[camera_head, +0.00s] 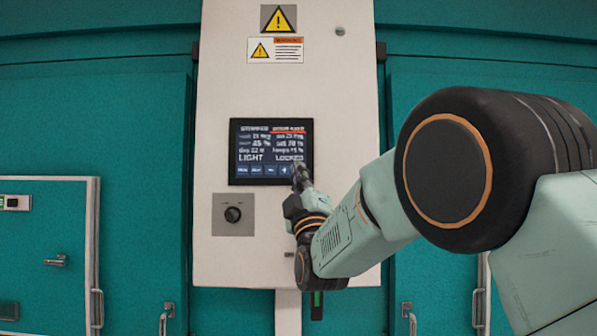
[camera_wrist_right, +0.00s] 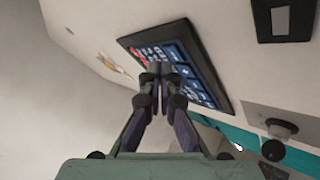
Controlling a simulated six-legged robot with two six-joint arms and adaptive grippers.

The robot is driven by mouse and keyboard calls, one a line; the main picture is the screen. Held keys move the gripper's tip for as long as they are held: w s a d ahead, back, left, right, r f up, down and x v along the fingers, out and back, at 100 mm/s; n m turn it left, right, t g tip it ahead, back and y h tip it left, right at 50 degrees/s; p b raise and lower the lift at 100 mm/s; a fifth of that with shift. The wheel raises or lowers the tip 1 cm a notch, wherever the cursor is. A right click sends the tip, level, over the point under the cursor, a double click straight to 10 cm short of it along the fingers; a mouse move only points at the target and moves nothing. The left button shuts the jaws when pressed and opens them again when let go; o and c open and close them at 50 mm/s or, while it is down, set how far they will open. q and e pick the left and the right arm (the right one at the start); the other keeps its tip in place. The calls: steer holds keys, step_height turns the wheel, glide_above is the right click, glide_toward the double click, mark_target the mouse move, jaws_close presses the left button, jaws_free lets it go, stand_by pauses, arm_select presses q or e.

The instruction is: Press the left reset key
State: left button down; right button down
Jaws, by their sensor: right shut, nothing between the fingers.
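A dark touch screen (camera_head: 271,150) is set in the white control panel (camera_head: 345,95), with text including LIGHT and LOCKED. A row of small blue keys (camera_head: 257,170) runs along its bottom edge; their labels are too small to read, so I cannot tell which is the left reset key. My right gripper (camera_head: 300,172) is shut and empty, its fingertips at the screen's lower right corner, covering part of it. In the right wrist view the shut fingertips (camera_wrist_right: 161,72) point at the screen (camera_wrist_right: 205,82); I cannot tell whether they touch. My left gripper is not in view.
A black rotary knob (camera_head: 233,214) on a grey plate sits below the screen; it also shows in the wrist view (camera_wrist_right: 276,128). Warning labels (camera_head: 275,50) are above. Teal chamber doors (camera_head: 95,110) with handles flank the panel. Space left of the screen is clear.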

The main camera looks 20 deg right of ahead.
steer(key=shift+s+r, duration=0.1)
steer(key=shift+s, duration=0.05)
stand_by(0.3)
steer(key=shift+w+d, duration=0.15)
steer(key=shift+w, duration=0.4)
steer(key=shift+w, duration=0.2)
stand_by(0.4)
steer(key=shift+s+b, duration=0.6)
steer(key=shift+s, duration=0.1)
steer(key=shift+s+a, duration=0.1)
steer(key=shift+a, duration=0.1)
